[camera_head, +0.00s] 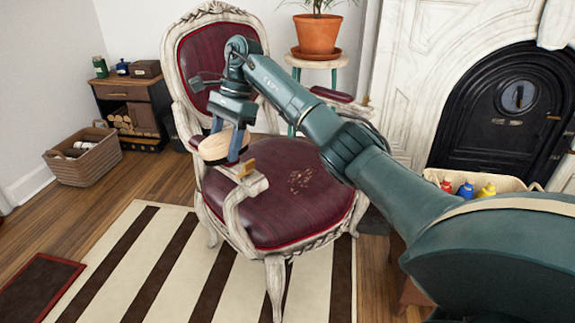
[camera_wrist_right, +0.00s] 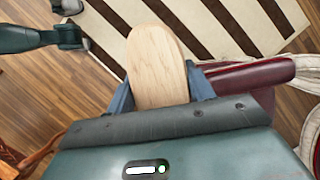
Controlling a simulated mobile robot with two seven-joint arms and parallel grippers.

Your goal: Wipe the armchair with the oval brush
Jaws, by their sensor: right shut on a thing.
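The armchair (camera_head: 325,205) has a carved whitish frame and dark red upholstery, and stands on the striped rug. A patch of brown specks (camera_head: 299,180) lies on its seat. My right gripper (camera_head: 226,146) is shut on the oval brush (camera_head: 214,147), at the chair's left armrest. The brush's pale wooden back also shows between the fingers in the right wrist view (camera_wrist_right: 157,55). Its bristles are hidden, and I cannot tell whether it touches the chair. A dark green arm end, apparently my left gripper (camera_wrist_right: 70,25), shows small in the wrist view; its jaws are unclear.
A potted plant (camera_head: 318,35) stands on a stool behind the chair. A fireplace (camera_head: 425,60) and a bin with colourful bottles (camera_head: 515,184) are at right. A wicker basket (camera_head: 85,165) and a low cabinet (camera_head: 150,95) are at left. The striped rug (camera_head: 140,235) is clear in front.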

